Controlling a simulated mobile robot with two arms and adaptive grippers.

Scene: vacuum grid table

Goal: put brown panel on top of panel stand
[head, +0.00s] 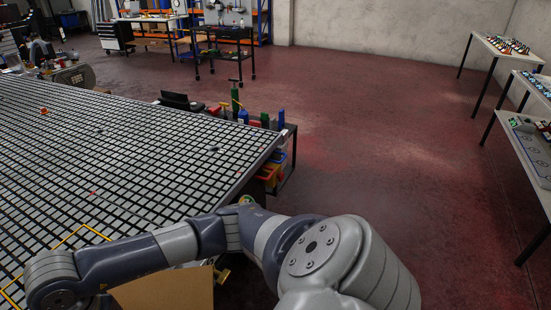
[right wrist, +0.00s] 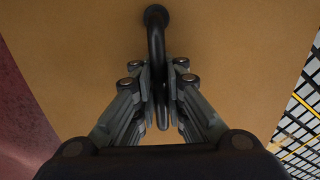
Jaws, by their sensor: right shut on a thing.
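The brown panel (right wrist: 235,60) fills most of the right wrist view, with a black curved handle (right wrist: 156,20) on its face. My right gripper (right wrist: 160,80) is shut on this handle. In the head view, part of the panel (head: 170,290) shows at the bottom edge below my right forearm; the right gripper itself is out of that view. Thin yellow bars (head: 72,236) show beside my arm at lower left, and a small yellow piece (head: 222,275) shows right of the panel. I cannot tell whether these belong to the panel stand. My left gripper is not in view.
The black grid table (head: 130,150) fills the left, mostly bare, with a small orange item (head: 44,111) on it. A rack with coloured bins (head: 268,175) stands at its right end. Open red floor (head: 380,130) lies right; side tables (head: 500,45) line the right wall.

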